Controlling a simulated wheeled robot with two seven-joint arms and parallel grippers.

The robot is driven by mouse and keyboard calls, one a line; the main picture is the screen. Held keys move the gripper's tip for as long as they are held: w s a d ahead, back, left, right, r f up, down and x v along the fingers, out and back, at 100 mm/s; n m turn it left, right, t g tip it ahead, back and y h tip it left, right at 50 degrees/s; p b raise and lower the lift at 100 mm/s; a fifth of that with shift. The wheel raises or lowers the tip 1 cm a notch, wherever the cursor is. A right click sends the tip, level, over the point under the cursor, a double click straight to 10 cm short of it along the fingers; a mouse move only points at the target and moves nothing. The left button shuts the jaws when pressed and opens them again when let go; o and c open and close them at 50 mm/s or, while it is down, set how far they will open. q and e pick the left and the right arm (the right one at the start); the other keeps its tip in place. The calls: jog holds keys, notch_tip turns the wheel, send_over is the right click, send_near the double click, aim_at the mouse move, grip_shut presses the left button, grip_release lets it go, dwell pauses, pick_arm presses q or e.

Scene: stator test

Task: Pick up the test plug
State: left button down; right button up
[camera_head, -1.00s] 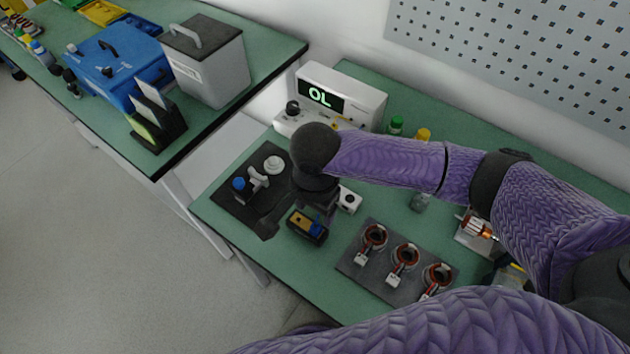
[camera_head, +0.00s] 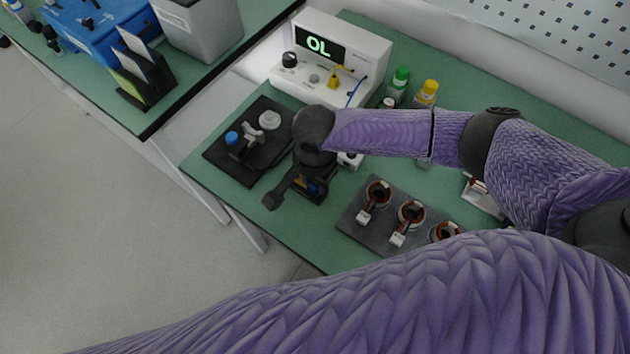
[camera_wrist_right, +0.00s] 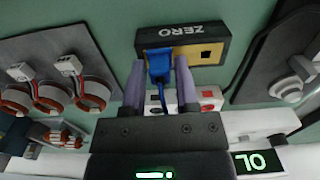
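The blue test plug (camera_wrist_right: 158,64) sits at a black block marked ZERO (camera_wrist_right: 215,47), which has a wood-coloured top with a small dark hole. A blue lead runs from the plug back between the fingers. My right gripper (camera_wrist_right: 159,68) is open, one finger on each side of the plug, with narrow gaps seeming to show. In the head view, my right gripper (camera_head: 318,172) is over the block and its wrist hides most of it; a bit of blue shows below. My left gripper is not in view.
A meter reading OL (camera_head: 335,55) stands behind. A dark plate with coil rings (camera_head: 352,221) lies to the right, and a black fixture (camera_head: 222,155) to the left. Green (camera_head: 398,85) and yellow-capped (camera_head: 425,95) bottles stand near the meter. The table's front edge is close.

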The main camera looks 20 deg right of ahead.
grip_shut()
jog(key=shift+r, duration=0.1)
notch_tip(320, 180, up, 9)
jog(key=p, duration=0.4)
jog(key=shift+r, duration=0.45)
jog(key=shift+r+p, duration=0.15)
jog(key=shift+p, duration=0.6)
jog(key=shift+f, duration=0.2)
